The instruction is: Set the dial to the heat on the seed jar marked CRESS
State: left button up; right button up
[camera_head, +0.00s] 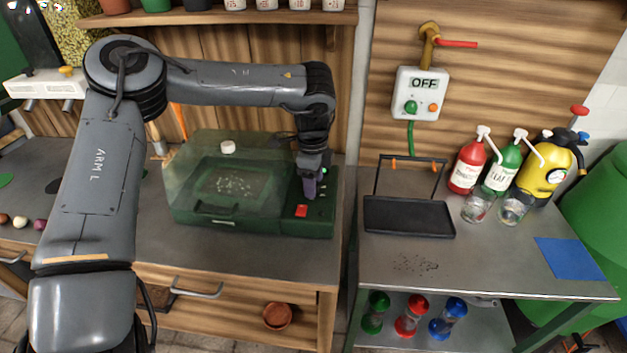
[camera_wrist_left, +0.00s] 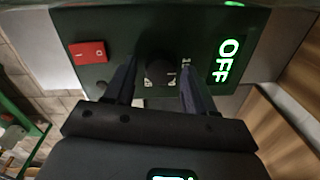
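The green propagator (camera_head: 255,228) with a clear lid stands on the left bench. Its control panel is at its right end, with a red switch (camera_head: 301,211). My left gripper (camera_head: 311,194) reaches down over this panel. In the left wrist view the black dial (camera_wrist_left: 160,70) lies between the two fingers of my left gripper (camera_wrist_left: 157,75). The fingers are apart, one on each side of the dial; whether either touches it I cannot tell. The panel display (camera_wrist_left: 227,60) reads OFF. No CRESS marking is legible. My right gripper is not in view.
Several white marked pots (camera_head: 267,4) stand on the shelf, cut by the top edge. A wall box (camera_head: 418,93) also reads OFF. The right bench holds a black tray (camera_head: 408,217), a red bottle (camera_head: 467,167), a green bottle (camera_head: 502,168) and clear jars (camera_head: 478,207).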

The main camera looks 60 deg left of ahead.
pick_arm(q)
jog(key=shift+o, duration=0.3)
jog(key=shift+r, duration=0.25)
notch_tip(320, 180, up, 10)
jog(key=p, duration=0.1)
jog(key=shift+s+d+r, duration=0.15)
jog(key=shift+s+d, duration=0.05)
jog(key=shift+s, duration=0.05)
dwell(0.3)
